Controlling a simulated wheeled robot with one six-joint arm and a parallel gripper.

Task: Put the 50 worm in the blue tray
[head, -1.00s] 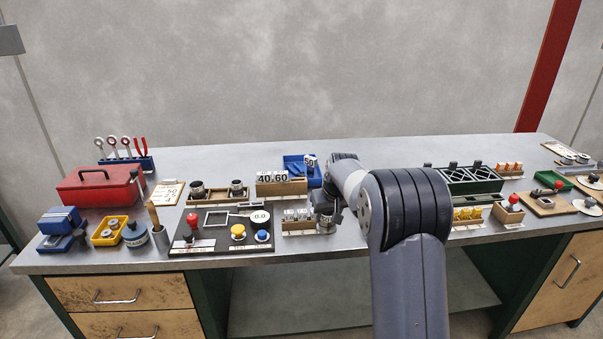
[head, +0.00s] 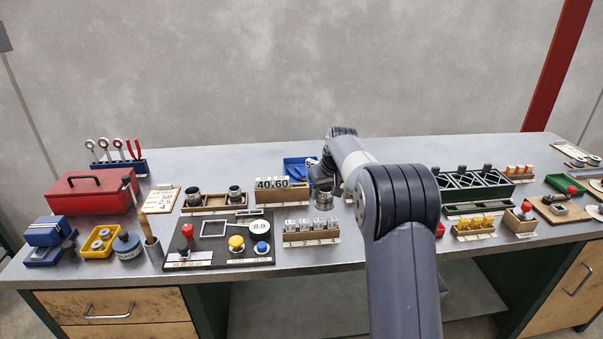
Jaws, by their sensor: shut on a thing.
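The blue tray (head: 294,171) stands at the back middle of the bench, partly hidden by the rack in front and by my arm. A small white piece (head: 311,162) shows at its right side, half covered by my wrist; a 50 marking was readable on it earlier. The wooden rack (head: 279,196) in front of the tray carries 40 and 60 labels. My gripper (head: 323,200) is low over the bench, right of this rack and behind the small numbered rack. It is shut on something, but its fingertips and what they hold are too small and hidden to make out.
The numbered rack (head: 311,240) holds several white blocks close in front of my gripper. A dark panel (head: 205,250) with buttons lies left of it. A green crate (head: 470,192) stands to the right. Bare bench shows behind the tray.

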